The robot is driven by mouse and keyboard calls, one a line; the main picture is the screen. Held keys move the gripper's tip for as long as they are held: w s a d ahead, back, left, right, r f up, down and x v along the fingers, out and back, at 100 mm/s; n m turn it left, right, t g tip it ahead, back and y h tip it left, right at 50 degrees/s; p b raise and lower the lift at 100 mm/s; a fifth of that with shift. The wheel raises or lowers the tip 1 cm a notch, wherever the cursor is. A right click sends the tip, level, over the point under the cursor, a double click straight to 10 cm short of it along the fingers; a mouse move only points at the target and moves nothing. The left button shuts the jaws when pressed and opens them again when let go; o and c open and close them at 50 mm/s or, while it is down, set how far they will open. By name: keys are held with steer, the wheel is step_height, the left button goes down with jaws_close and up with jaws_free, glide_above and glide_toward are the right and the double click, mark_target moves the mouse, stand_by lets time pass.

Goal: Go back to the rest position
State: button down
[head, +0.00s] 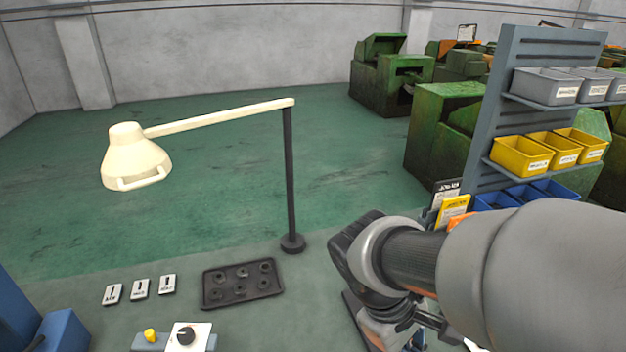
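My arm reaches in from the right edge and bends downward at a dark joint near the lower middle of the head view. My gripper (425,322) seems to be the dark linkage low in the picture, mostly hidden by my own arm links. Its fingertips do not show clearly, so I cannot tell whether it is open, shut or holding anything. A black tray (243,304) with several dark round parts lies on the bench (130,272), left of my arm and apart from it.
A lamp (138,158) on a dark post (289,175) stands behind the tray. Labelled tags (139,288) and a knob box (187,338) lie at the left. A rack (489,120) of grey, yellow and blue bins stands right, close to my arm. Green machines (392,80) stand behind.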

steer(key=s+a+r+m+t+y+b, duration=0.1)
steer(key=s+r+m+t+y, duration=0.3)
steer(key=s+m+t, duration=0.1)
steer(key=shift+s+a+r+m+b, duration=0.25)
steer(key=shift+s+r+m+b, duration=0.15)
steer(key=shift+s+m, duration=0.65)
